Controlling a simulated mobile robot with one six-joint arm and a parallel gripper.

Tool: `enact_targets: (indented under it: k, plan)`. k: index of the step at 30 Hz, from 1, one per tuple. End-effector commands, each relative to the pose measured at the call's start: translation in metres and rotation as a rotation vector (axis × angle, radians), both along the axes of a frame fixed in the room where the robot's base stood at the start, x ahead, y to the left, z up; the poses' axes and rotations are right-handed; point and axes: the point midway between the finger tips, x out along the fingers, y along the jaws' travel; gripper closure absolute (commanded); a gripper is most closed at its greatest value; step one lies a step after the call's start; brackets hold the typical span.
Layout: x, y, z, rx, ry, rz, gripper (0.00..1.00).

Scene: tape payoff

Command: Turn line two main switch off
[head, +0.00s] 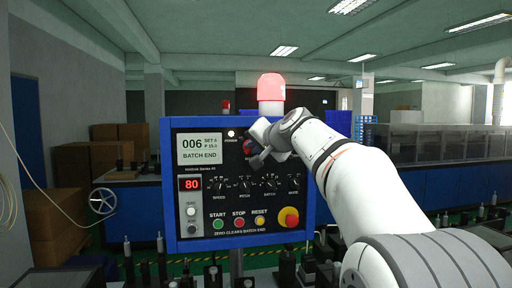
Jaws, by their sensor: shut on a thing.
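A blue-framed control panel (183,237) stands straight ahead in the head view. A red rotary switch (249,147) sits at its upper middle, partly hidden by my gripper. My gripper (254,152) is at this switch and is shut on it. The switch's exact angle and the labels around it cannot be made out. A small white lamp (231,134) near the top looks lit. The display (199,149) reads 006 and BATCH END, and a red readout (190,184) shows 80.
Below the switch are several black knobs (244,184), START, STOP and RESET buttons (239,223) and a red emergency button (289,217). A red beacon (271,88) tops the panel. Upright posts and fittings (212,275) stand in front of its lower edge.

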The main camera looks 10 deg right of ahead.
Motion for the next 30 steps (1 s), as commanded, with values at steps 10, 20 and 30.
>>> enact_targets:
  k: [10,20,30]
  plan:
    - [0.0000,-0.0014,0.0003,-0.012,0.000,-0.002,1.00]
    - [0.0000,0.0008,0.0027,-0.163,-0.001,0.000,1.00]
    - [-0.0002,0.0034,0.0043,-0.473,-0.001,0.001,1.00]
